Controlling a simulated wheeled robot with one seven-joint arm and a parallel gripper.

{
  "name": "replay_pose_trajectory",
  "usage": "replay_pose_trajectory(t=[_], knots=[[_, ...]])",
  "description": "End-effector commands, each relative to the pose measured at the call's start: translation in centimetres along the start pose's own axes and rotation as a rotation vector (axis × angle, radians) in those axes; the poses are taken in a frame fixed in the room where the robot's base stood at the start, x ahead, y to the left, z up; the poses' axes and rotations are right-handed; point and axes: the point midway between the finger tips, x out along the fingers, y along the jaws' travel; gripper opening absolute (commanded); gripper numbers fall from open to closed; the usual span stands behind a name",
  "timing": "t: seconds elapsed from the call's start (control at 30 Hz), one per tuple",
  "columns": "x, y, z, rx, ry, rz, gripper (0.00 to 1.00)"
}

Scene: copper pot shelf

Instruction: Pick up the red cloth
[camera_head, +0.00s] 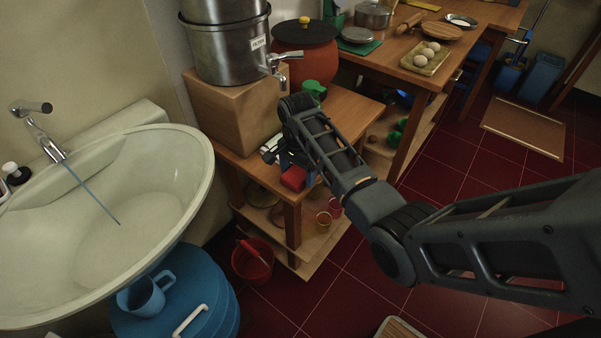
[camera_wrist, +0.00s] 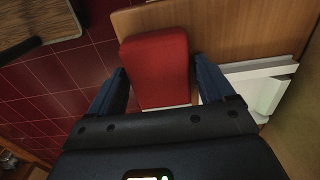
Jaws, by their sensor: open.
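The red cloth (camera_head: 294,178) is a folded, block-like piece at the front edge of the small wooden table (camera_head: 355,108). In the wrist view the cloth (camera_wrist: 157,60) lies against the wooden top, with part of it reaching past the edge. My gripper (camera_wrist: 160,72) is open, with one blue finger on each side of the cloth's near end. I cannot tell whether either finger touches it. In the head view my gripper (camera_head: 290,163) is at the cloth, and my arm hides part of the table there.
A wooden box (camera_head: 225,115) with a steel water filter (camera_head: 228,50) stands left of my gripper. A clay pot (camera_head: 306,55) stands behind. The sink (camera_head: 110,210) is at left. A red bucket (camera_head: 252,262) stands below the table. Open tiled floor lies right.

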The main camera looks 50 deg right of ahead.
Motion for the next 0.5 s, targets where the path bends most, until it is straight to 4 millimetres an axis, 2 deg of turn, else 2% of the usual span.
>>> replay_pose_trajectory(t=[0.1,0.5], knots=[[-0.03,-0.01,-0.01,0.000,0.000,0.000,0.80],[-0.02,0.01,-0.01,0.000,0.000,0.000,0.42]])
